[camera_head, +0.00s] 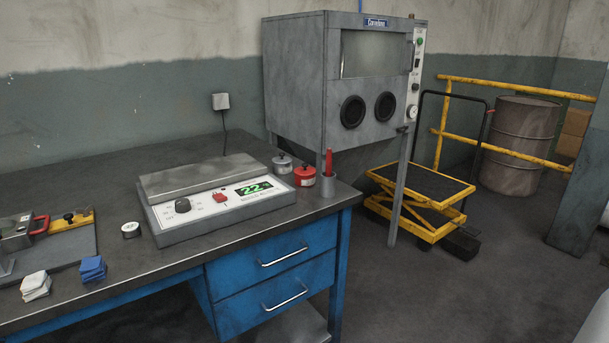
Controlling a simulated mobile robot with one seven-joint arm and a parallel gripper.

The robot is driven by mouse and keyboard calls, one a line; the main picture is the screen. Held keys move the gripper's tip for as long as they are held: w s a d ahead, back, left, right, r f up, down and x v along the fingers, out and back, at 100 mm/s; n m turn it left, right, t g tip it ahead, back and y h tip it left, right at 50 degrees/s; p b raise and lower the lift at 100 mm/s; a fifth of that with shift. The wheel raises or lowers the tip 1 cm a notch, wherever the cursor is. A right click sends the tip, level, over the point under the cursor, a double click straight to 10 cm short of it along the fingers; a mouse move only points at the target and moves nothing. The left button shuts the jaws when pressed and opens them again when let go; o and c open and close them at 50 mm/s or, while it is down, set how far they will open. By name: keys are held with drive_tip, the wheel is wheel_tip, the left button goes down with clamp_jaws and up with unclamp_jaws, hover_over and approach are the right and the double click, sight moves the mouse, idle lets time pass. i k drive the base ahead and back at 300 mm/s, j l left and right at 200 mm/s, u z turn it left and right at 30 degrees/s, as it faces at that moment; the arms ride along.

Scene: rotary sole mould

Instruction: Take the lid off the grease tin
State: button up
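Two small lidded tins stand at the right end of the dark workbench (85,172). One is a grey tin (283,165) with a knob on its lid. The other is a red tin (304,177) with a pale label and a knobbed lid, just right of the grey one. Both look closed. I cannot read their labels, so I cannot tell which is the grease tin. A small round container (131,230) with a pale top sits left of the heated-plate unit. My gripper is not in view.
A grey cup (328,187) with a red-handled tool stands close beside the red tin. The plate unit (220,211) with a green display fills the bench middle. Folded white (35,286) and blue cloths (93,269) lie front left. A blasting cabinet (295,75) stands behind the bench's right end.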

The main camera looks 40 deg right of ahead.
sight(304, 170)
drive_tip(key=i+l+z, duration=0.25)
drive_tip(key=i, duration=0.35)
drive_tip(key=i+l+z, duration=0.25)
drive_tip(key=i, duration=0.35)
drive_tip(key=i+l+z, duration=0.25)
drive_tip(key=i, duration=0.4)
drive_tip(key=j, duration=0.05)
